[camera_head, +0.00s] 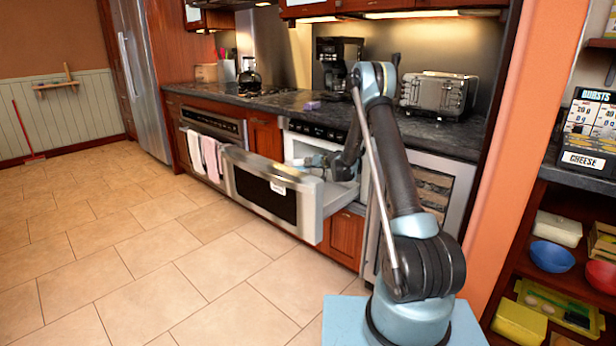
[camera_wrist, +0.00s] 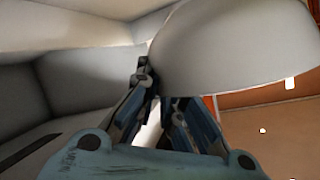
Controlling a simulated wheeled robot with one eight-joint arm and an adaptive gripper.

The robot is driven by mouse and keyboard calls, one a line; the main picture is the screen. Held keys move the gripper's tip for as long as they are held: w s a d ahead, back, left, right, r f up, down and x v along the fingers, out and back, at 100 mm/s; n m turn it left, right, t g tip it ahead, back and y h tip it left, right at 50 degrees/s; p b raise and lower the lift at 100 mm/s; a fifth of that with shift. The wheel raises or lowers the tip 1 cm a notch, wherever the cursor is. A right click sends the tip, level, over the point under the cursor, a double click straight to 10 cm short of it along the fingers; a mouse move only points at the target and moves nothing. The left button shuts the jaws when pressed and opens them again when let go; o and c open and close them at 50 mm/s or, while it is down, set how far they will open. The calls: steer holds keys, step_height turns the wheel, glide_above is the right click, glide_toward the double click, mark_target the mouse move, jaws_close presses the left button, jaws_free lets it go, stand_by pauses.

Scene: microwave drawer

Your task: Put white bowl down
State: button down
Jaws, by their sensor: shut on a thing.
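The white bowl (camera_wrist: 235,45) fills the upper right of the wrist view, tilted, with its smooth side toward the camera. My gripper (camera_wrist: 158,88) is shut on the bowl's edge. In the head view my gripper (camera_head: 318,162) is over the open microwave drawer (camera_head: 262,190), close to its pale interior. The bowl cannot be made out clearly in the head view. In the wrist view, pale drawer walls (camera_wrist: 85,75) show at the left. Whether the bowl touches the drawer floor cannot be told.
The dark counter (camera_head: 440,130) above holds a toaster (camera_head: 432,93), a coffee maker (camera_head: 338,65) and a kettle (camera_head: 249,77). Towels (camera_head: 210,157) hang on the oven left of the drawer. A shelf (camera_head: 575,200) stands at the right. The tiled floor in front is clear.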

steer(key=shift+f, duration=2.7)
steer(key=c, duration=1.7)
jaws_free()
